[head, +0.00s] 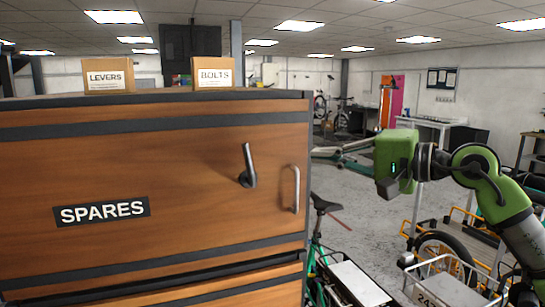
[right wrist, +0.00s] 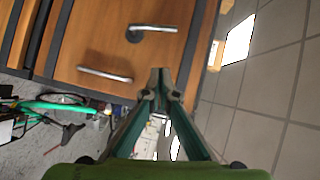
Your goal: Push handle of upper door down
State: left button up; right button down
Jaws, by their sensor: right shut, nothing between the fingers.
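The upper door (head: 180,195) is a brown wooden panel with dark trim and a "SPARES" label. Its grey metal lever handle (head: 246,168) points almost straight up, tilted slightly left. The lever also shows in the right wrist view (right wrist: 152,30). A vertical metal pull bar (head: 295,188) sits right of the lever, near the door's right edge. My right gripper (head: 318,153) is shut and empty, with its fingertips pointing left, just right of the cabinet edge in the head view. In the right wrist view its fingertips (right wrist: 160,78) appear apart from both handles. My left gripper is not in view.
Boxes marked "LEVERS" (head: 108,75) and "BOLTS" (head: 213,73) stand on the cabinet top. A lower door (head: 230,290) lies beneath. A green cargo bike (head: 355,283) stands right of the cabinet, and another with an orange frame (head: 460,245) is farther right. Grey floor shows between.

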aim_at(248, 163)
jog(key=p+x, duration=0.2)
jog(key=x, duration=0.2)
jog(key=s+a+p+x, duration=0.1)
jog(key=p+x, duration=0.2)
jog(key=x, duration=0.1)
jog(key=s+p+x, duration=0.1)
jog(key=p+x, duration=0.1)
jog(key=x, duration=0.2)
jog(key=shift+w+a+f+p, duration=0.15)
jog(key=shift+a+f+p, duration=0.15)
jog(key=shift+a, duration=0.4)
jog(key=shift+d, duration=0.15)
